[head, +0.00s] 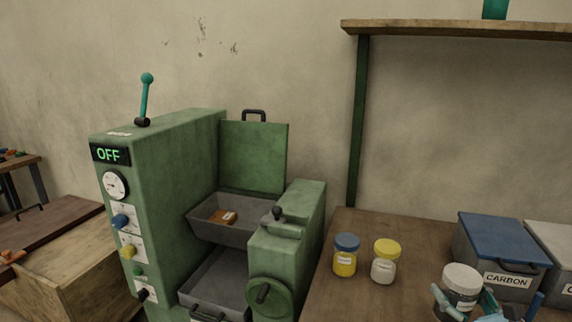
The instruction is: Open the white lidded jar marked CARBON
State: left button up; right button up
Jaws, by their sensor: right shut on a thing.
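A jar with a white lid (462,278) is at the lower right of the head view, in front of a grey bin. The lid is on it, and any marking on the jar is hidden or too small to read. My right gripper (463,304) has its teal fingers on both sides of the jar's body, below the lid, and is shut on it. The jar's lower part is hidden by the fingers and the frame edge. My left gripper is not in view.
A yellow jar with a blue lid (345,262) and a pale jar with a yellow lid (385,269) stand on the wooden table (365,225). The grey bin (500,261) with a blue lid reads CARBON. A green machine (170,160) showing OFF stands left.

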jog(key=s+a+n+g+y, duration=0.8)
jog(key=s+a+y, duration=0.6)
jog(key=a, duration=0.4)
jog(key=shift+n+t+h, duration=0.3)
jog(key=shift+n+h, duration=0.3)
jog(key=shift+n, duration=0.2)
jog(key=r+p, duration=0.2)
jog(key=s+r+p, duration=0.1)
jog(key=r+p, duration=0.1)
jog(key=shift+s+a+r, duration=0.2)
jog(key=shift+r, duration=0.1)
jog(key=shift+a, duration=0.1)
